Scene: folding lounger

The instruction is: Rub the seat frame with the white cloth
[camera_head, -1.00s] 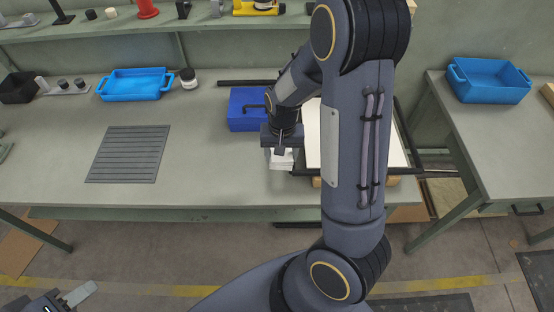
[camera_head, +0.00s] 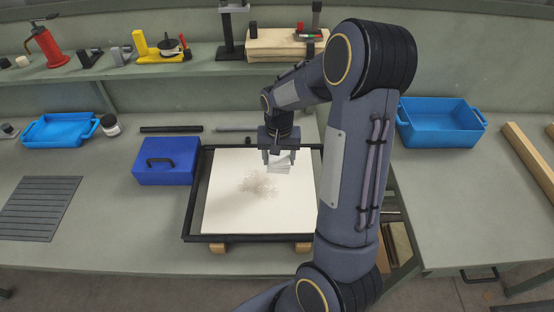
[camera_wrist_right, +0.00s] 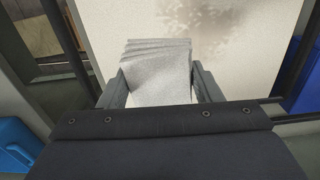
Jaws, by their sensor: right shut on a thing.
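The seat frame (camera_head: 190,208) is a black rectangular frame around a cream panel (camera_head: 232,212), lying on the bench on wooden blocks. A grey-brown smudge (camera_head: 259,186) marks the panel's middle; it also shows in the right wrist view (camera_wrist_right: 205,18). My right gripper (camera_head: 279,157) is shut on the folded white cloth (camera_head: 282,167) over the panel's back right part, right of the smudge. The cloth shows in layers between the fingers in the right wrist view (camera_wrist_right: 158,72). I cannot tell whether it touches the panel. My left gripper is not in view.
A blue case (camera_head: 166,162) stands close to the frame's left. Black and grey bars (camera_head: 171,129) lie behind. A blue tray (camera_head: 60,130) and a grey ribbed mat (camera_head: 38,208) are further left. A blue bin (camera_head: 440,122) sits on the right bench. My right arm hides the frame's right side.

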